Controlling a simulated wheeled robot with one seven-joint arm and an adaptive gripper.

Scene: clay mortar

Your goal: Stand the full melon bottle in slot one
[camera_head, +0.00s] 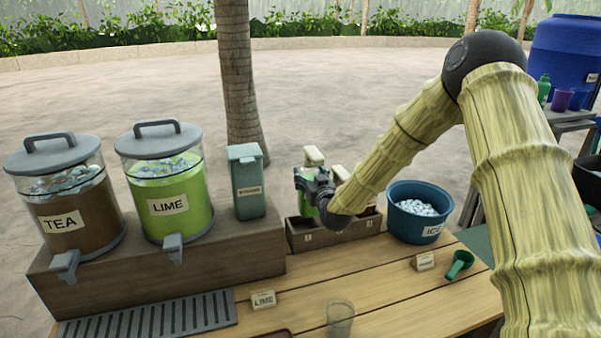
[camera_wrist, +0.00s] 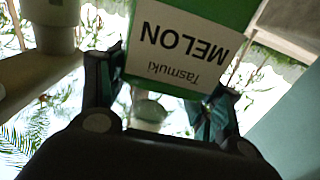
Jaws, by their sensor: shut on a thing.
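The melon bottle (camera_head: 306,207) is green with a cream top, and my gripper (camera_head: 313,184) is shut on it. In the wrist view the melon bottle (camera_wrist: 190,48) shows a white MELON label, upside down in the picture, between the fingers of my gripper (camera_wrist: 160,98). The bottle looks roughly upright at the left slot of a dark wooden rack (camera_head: 310,241). I cannot tell whether its base touches the slot floor. A second cream-topped bottle (camera_head: 340,173) stands just right, mostly hidden by my arm.
A teal lidded box (camera_head: 247,185) stands close left of the rack, beside the LIME dispenser (camera_head: 170,190) and TEA dispenser (camera_head: 65,200). A blue ice tub (camera_head: 405,225) stands close right. A clear cup (camera_head: 340,318) and green scoop (camera_head: 460,264) are in front.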

